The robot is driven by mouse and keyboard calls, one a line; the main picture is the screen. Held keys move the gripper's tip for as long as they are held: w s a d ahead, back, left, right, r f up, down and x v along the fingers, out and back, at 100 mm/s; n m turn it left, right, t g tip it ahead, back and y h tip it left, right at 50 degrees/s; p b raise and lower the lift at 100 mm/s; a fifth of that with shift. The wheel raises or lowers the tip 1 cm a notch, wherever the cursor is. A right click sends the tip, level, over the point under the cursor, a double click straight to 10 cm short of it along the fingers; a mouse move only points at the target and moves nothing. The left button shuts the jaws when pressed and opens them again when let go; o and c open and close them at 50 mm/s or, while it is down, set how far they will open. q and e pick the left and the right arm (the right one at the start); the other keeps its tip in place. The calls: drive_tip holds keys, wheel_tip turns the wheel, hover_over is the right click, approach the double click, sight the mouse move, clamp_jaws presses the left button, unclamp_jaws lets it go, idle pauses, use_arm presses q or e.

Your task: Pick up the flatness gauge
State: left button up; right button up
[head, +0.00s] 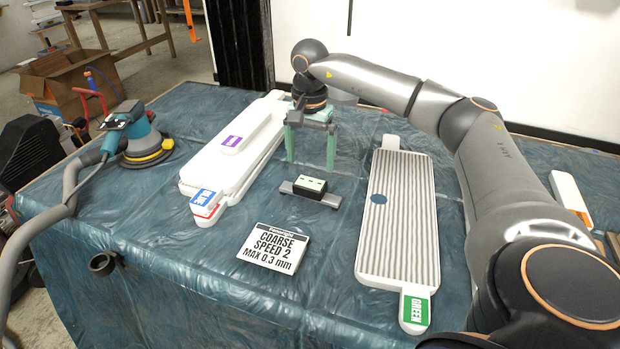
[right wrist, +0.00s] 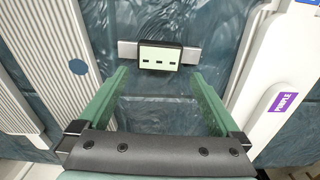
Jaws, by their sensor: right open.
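The flatness gauge (head: 310,184) is a small dark box with a pale green display on a grey bar. It lies on the blue-green sheet between the two panels, and the right wrist view shows its display (right wrist: 160,61) with dark marks. My right gripper (head: 310,165) is open and empty, its two green fingers pointing down just behind the gauge in the head view. In the right wrist view the gauge lies just beyond the fingertips (right wrist: 158,72), roughly centred between them. I cannot tell whether the fingertips touch the sheet. My left gripper is not in view.
A white panel stack (head: 222,165) with purple and blue labels lies left of the gauge. A ribbed panel (head: 402,215) with a green label lies right. A "COARSE SPEED 2" card (head: 273,248) lies in front. A sander (head: 135,135) with a hose stands at the left.

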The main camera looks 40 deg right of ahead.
sight(310, 183)
wheel_tip(310, 183, down, 6)
drive_tip(key=shift+s+a+f+b, duration=0.15)
drive_tip(key=shift+f+b, duration=0.1)
drive_tip(key=shift+b, duration=0.05)
drive_tip(key=c, duration=1.2)
drive_tip(key=shift+r, duration=0.1)
